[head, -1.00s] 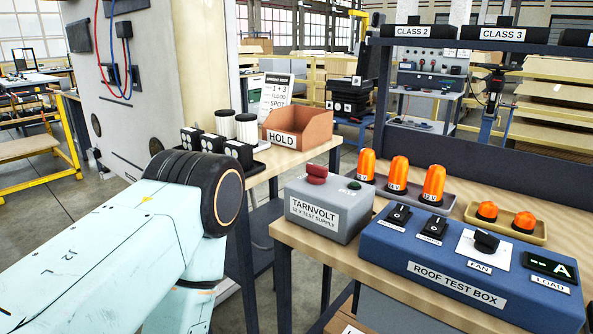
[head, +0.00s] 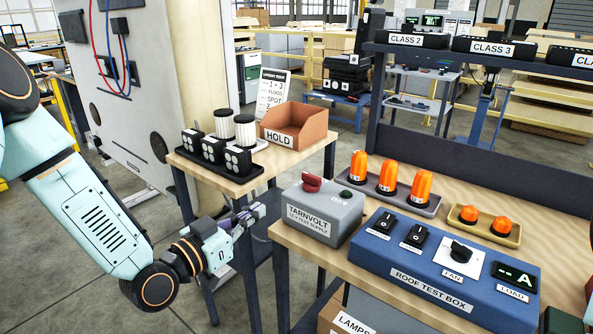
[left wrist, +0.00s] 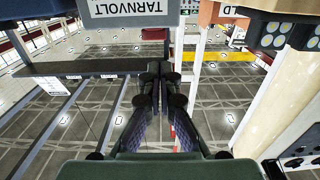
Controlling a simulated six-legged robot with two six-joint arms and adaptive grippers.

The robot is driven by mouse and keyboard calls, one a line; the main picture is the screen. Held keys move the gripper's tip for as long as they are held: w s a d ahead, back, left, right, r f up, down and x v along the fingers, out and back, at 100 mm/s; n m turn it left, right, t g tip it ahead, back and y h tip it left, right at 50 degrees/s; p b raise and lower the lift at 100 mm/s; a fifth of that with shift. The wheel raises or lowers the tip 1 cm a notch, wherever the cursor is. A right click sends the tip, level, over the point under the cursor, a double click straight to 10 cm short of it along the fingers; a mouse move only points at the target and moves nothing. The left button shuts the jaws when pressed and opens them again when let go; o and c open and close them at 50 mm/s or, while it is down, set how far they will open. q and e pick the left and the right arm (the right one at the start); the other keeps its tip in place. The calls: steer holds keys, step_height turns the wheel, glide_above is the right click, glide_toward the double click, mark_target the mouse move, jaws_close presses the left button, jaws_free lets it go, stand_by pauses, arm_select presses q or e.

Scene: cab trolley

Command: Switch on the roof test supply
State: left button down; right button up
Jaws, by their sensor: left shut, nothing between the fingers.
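The roof test supply is a grey box (head: 318,213) labelled TARNVOLT on the front left corner of the wooden bench. A red rotary switch (head: 312,184) and a small dark green lamp or button (head: 345,195) are on its top. My left gripper (head: 256,213) is shut and empty, to the left of the supply and apart from it. In the left wrist view the shut fingers (left wrist: 149,78) point towards the area under the TARNVOLT label (left wrist: 128,8); the supply's top is out of frame there. My right gripper is not in view.
The blue roof test box (head: 440,268) stands to the right of the supply, with switches and a display. Orange beacons (head: 388,176) stand in trays behind. A side table holds an orange HOLD bin (head: 293,128) and lamps (head: 225,148). A gap separates the tables.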

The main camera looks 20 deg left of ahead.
arm_select(q)
steer(key=shift+w+a+r, duration=0.1)
steer(key=shift+r, duration=0.05)
steer(key=shift+w, duration=0.1)
steer(key=b, duration=0.3)
glide_toward(305, 177)
steer(key=x, duration=0.7)
steer(key=shift+a, duration=0.1)
stand_by(0.3)
